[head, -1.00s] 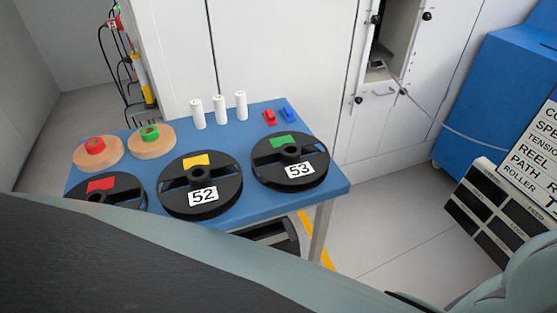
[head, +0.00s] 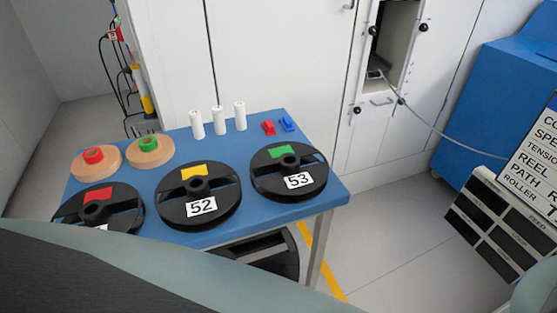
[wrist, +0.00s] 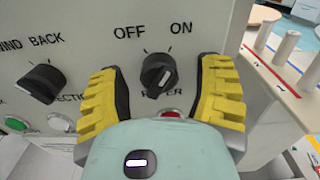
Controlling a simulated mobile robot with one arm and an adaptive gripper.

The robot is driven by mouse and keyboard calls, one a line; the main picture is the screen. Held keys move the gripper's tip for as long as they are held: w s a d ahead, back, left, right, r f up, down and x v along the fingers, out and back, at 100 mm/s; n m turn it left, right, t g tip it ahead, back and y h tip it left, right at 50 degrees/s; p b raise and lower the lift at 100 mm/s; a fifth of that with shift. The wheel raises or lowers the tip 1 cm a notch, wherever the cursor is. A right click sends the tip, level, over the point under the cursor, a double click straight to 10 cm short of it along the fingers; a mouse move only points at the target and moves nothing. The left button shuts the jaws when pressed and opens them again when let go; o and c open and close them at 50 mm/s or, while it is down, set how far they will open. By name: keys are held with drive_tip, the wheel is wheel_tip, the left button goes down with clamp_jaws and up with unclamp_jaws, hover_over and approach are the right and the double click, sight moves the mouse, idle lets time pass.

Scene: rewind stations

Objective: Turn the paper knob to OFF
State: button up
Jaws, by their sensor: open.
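In the wrist view the black paper knob (wrist: 157,73) sits on a pale panel, below the printed words OFF and ON. Its white mark appears to slant up and right, toward ON. My gripper (wrist: 159,84) has yellow ribbed fingers, spread wide, one on each side of the knob. Gaps show between the fingers and the knob, and nothing is held. The head view does not show the knob or the gripper.
A second black knob (wrist: 41,82), labelled BACK, is left of my left finger. A red button (wrist: 171,113) shows just below the paper knob. A green button (wrist: 16,124) is lower left. In the head view a blue table (head: 267,212) holds reels.

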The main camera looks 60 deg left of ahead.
drive_tip(key=shift+o, duration=0.4)
clamp_jaws()
